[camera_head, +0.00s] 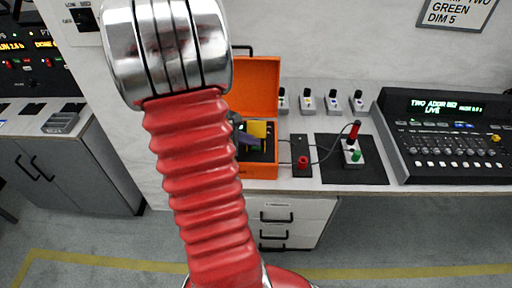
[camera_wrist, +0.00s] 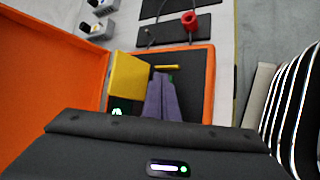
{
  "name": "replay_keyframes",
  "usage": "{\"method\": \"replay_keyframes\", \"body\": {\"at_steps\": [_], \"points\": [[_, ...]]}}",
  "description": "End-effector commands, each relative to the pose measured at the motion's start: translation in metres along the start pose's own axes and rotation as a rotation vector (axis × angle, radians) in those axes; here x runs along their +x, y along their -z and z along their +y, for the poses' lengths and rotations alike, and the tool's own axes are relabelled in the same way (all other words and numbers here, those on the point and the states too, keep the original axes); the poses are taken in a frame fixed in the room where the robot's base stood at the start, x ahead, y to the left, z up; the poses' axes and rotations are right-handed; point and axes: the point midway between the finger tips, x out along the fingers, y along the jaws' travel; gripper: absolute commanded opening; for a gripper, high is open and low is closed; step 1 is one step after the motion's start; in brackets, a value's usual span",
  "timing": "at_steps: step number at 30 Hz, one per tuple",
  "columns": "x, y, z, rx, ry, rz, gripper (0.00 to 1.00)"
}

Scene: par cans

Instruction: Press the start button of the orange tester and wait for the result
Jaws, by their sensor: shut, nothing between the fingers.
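The orange tester (camera_head: 258,82) is an open case with its lid up on the bench, partly behind my arm in the head view. In the wrist view its orange rim (camera_wrist: 208,95) surrounds a dark panel with a yellow block (camera_wrist: 127,80), a thin yellow bar and a small green-lit mark (camera_wrist: 117,111). My gripper (camera_wrist: 163,80) is shut and empty, its purple fingers over the dark panel just short of the bar. It also shows in the head view (camera_head: 248,140). I cannot tell whether the fingertips touch the panel. I cannot make out the start button.
Cables run from the tester to a red terminal (camera_head: 302,162) on a dark plate and to a small grey box (camera_head: 352,152) with red and green plugs. Several small switch boxes stand behind. A lighting console (camera_head: 450,140) is at right. My arm hides the bench left of the tester.

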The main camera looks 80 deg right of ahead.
Motion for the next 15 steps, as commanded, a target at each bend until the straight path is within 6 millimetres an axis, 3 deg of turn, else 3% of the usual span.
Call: {"method": "replay_keyframes", "body": {"at_steps": [15], "points": [[-0.0076,-0.0055,0.0053,0.001,0.000,0.000,0.00]]}}
